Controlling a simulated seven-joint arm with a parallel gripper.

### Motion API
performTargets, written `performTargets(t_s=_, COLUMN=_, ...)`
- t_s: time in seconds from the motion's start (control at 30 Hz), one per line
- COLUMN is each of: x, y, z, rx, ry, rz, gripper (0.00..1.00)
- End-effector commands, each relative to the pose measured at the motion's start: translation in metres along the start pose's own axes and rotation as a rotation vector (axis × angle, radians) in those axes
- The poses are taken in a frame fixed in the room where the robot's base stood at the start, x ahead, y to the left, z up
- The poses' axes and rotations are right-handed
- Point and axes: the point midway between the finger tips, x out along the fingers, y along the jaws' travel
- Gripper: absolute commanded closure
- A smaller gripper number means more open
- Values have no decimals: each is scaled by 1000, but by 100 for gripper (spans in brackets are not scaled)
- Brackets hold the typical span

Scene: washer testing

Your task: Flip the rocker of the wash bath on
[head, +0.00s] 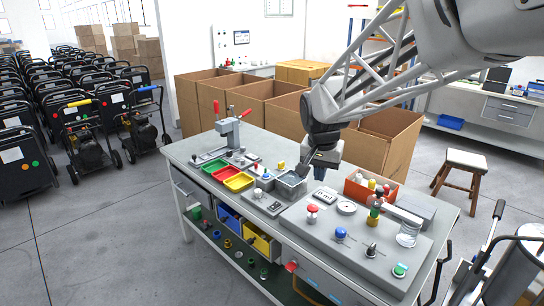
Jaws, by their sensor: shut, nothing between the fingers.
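A small grey metal basin (290,186), which looks like the wash bath, stands on the workbench near its middle. A grey unit with dark controls (268,203) sits at its front left. A rocker is too small to make out for sure, and so is its position. My gripper (319,174) points down just right of the basin and above the bench. It is shut and empty. I cannot tell whether it touches anything.
A control panel on the right carries a red button (313,209), a blue button (340,232) and a green button (400,269). An orange bin (358,192) stands behind it. Green, red and yellow trays (238,181) and a red-handled press (229,130) are on the left.

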Motion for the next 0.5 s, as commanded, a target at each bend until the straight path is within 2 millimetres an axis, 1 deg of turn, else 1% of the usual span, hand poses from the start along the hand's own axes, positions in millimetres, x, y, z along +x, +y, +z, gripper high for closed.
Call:
performTargets(t_s=0.1, x=10, y=-15, z=-16, rx=25, ry=-4, rz=5, gripper=100)
performTargets(t_s=0.5, x=46, y=-66, z=-66, rx=113, ry=-9, rz=22, gripper=100)
